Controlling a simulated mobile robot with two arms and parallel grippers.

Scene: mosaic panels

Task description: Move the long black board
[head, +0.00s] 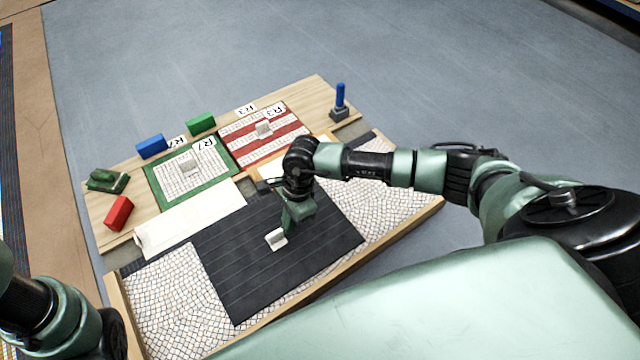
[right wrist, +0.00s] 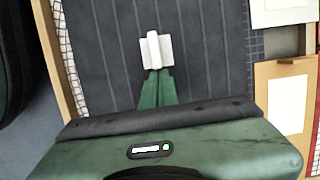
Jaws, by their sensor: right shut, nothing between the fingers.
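The long black board (head: 240,275) lies flat across the white mosaic bed in the middle of the table, with thin lines along it. A small white handle (head: 276,239) stands on it. My right gripper (head: 287,226) is over the board, right beside the handle. In the right wrist view the board (right wrist: 205,50) fills the middle, and the shut fingers (right wrist: 155,88) of my right gripper end at the near edge of the handle (right wrist: 156,50). I cannot tell whether they touch it. My left arm shows at the lower left, but its gripper is out of view.
A green-edged panel (head: 165,199) and a red-and-white panel (head: 287,142) lie on the table's far part. Blue (head: 152,146), green (head: 201,123) and red (head: 119,213) blocks stand around them. A blue-handled tool (head: 340,97) stands at the far right corner. White mosaic (head: 170,300) lies bare beside the board.

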